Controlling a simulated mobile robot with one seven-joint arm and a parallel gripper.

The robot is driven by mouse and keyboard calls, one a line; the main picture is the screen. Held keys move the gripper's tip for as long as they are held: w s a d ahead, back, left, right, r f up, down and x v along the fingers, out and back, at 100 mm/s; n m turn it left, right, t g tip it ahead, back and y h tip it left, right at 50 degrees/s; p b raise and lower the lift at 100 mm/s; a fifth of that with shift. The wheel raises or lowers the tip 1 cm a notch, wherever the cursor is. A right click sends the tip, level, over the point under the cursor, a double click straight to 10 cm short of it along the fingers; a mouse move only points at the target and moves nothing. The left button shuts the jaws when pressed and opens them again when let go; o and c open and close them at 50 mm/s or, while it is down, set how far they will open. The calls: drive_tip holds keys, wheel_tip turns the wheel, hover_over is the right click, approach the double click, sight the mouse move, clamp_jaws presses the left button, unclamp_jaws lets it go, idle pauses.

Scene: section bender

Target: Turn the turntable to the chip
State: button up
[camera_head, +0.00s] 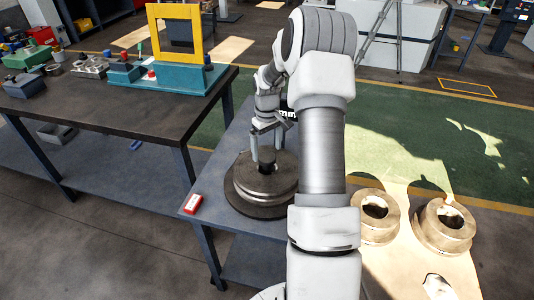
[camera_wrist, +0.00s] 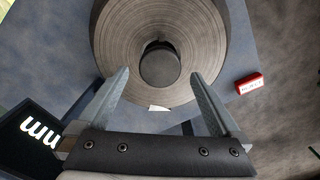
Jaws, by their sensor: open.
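The turntable (camera_head: 240,200) is a round dark base with a stepped metal disc on it, on a small blue-grey table. In the wrist view the ringed disc (camera_wrist: 125,35) has a dark round knob (camera_wrist: 160,68) at its centre. A small pale patch (camera_wrist: 158,108) shows at the disc's near edge; I cannot tell if it is the chip. My gripper (camera_head: 267,150) points down over the disc, open and empty. In the wrist view its fingertips (camera_wrist: 160,73) stand apart on either side of the knob. Contact cannot be told. My arm hides the turntable's right side in the head view.
A small red block with a white label (camera_head: 193,203) lies at the table's left edge, and also shows in the wrist view (camera_wrist: 252,83). A workbench (camera_head: 110,120) with a yellow frame (camera_head: 152,32) stands to the left. Two metal rings (camera_head: 378,232) (camera_head: 432,238) stand on the right.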

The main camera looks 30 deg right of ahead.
sight(267, 171)
drive_tip(key=shift+f, duration=1.3)
clamp_jaws()
